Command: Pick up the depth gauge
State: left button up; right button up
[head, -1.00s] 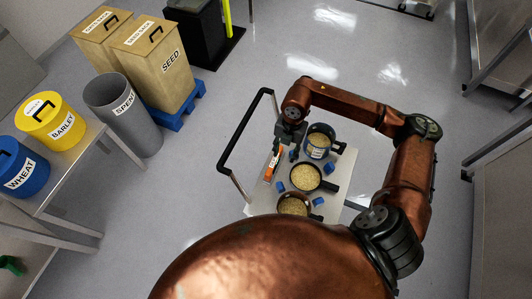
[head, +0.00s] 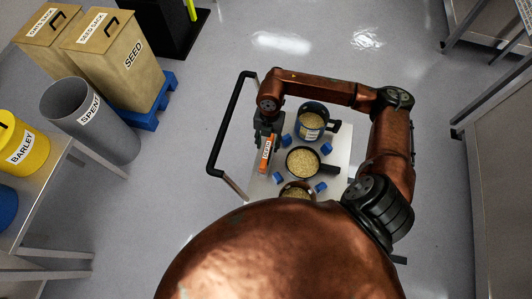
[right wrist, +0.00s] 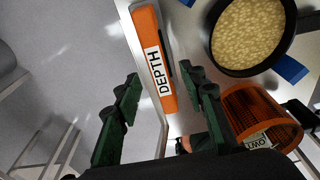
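The depth gauge is an orange bar with a white DEPTH label (right wrist: 152,62). In the head view the gauge (head: 267,153) lies at the left edge of the cart top, partly hidden by my right gripper (head: 264,134). In the right wrist view my right gripper (right wrist: 160,76) is open, with its two dark green fingers apart. The gauge's lower end shows between the fingertips, with space on both sides and no contact visible. My left gripper is in neither view.
The cart top (head: 341,156) also bears a dark pan of grain (head: 302,162), a labelled pot of grain (head: 311,121), another pot (head: 297,191) and several blue blocks. In the wrist view an orange see-through container (right wrist: 262,115) is right of the fingers. A black handle (head: 226,125) borders the left side.

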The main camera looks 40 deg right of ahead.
aim_at(267, 150)
jog(key=f, duration=0.3)
jog(key=f+b, duration=0.1)
jog(key=shift+s+a+f, duration=0.15)
jog(key=shift+a, duration=0.1)
grip_shut()
